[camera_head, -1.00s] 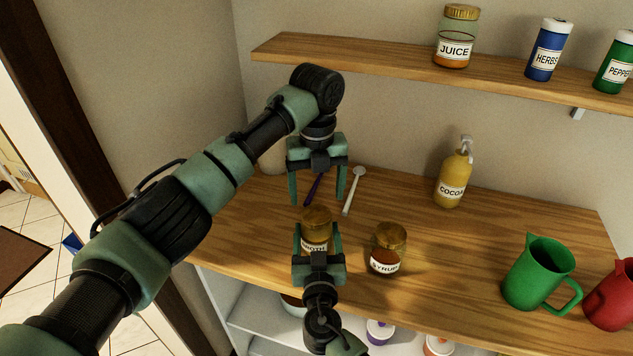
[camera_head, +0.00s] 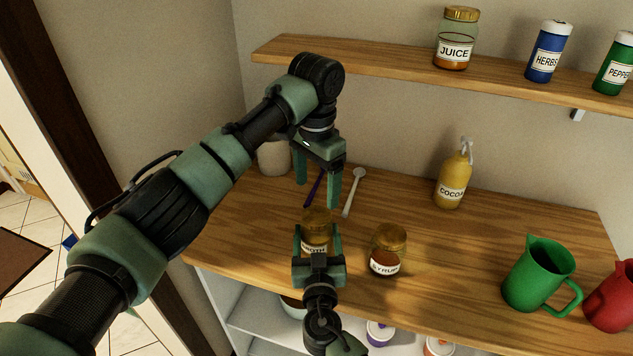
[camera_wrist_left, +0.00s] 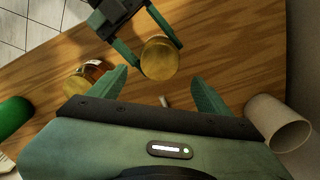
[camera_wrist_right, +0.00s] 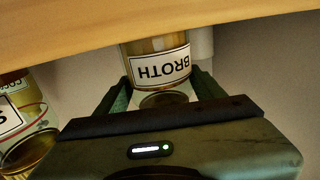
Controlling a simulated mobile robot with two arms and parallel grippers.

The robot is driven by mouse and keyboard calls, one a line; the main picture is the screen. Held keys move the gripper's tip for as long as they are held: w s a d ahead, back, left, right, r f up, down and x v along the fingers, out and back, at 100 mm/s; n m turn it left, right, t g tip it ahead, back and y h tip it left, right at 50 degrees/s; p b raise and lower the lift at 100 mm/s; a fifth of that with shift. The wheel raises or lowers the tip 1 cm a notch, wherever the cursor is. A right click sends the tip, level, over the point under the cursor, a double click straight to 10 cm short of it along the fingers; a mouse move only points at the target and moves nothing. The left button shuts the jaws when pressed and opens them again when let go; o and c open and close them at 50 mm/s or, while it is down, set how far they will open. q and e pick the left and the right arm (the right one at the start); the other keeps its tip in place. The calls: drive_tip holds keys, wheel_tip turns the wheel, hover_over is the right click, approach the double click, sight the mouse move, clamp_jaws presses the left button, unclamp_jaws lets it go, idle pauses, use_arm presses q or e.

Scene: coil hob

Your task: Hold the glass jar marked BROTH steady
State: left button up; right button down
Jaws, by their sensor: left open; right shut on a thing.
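The glass BROTH jar (camera_head: 316,222) stands upright on the wooden counter, its gold lid on top. Its label shows in the right wrist view (camera_wrist_right: 160,66), and its lid shows in the left wrist view (camera_wrist_left: 159,57). My right gripper (camera_head: 318,240) is shut on the jar from the front, one finger on each side. My left gripper (camera_head: 317,190) is open and empty, above and behind the jar, with its fingers apart. In the left wrist view the jar lid appears beyond and between the left fingertips, not touching them.
The SYRUP jar (camera_head: 387,250) stands close to the right. A white spoon (camera_head: 353,192) and a purple utensil (camera_head: 315,188) lie behind. A pale cup (camera_head: 273,157), COCOA bottle (camera_head: 453,180) and green pitcher (camera_head: 540,272) stand on the counter. The shelf (camera_head: 400,66) hangs above.

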sight(316, 215)
use_arm(q)
drive_tip(key=n, duration=0.6)
drive_tip(key=shift+r, duration=0.25)
drive_tip(key=shift+f, duration=4)
drive_tip(key=c, duration=1.5)
drive_tip(key=o, duration=1.7)
drive_tip(key=shift+c, duration=0.2)
wheel_tip(316, 215, up, 12)
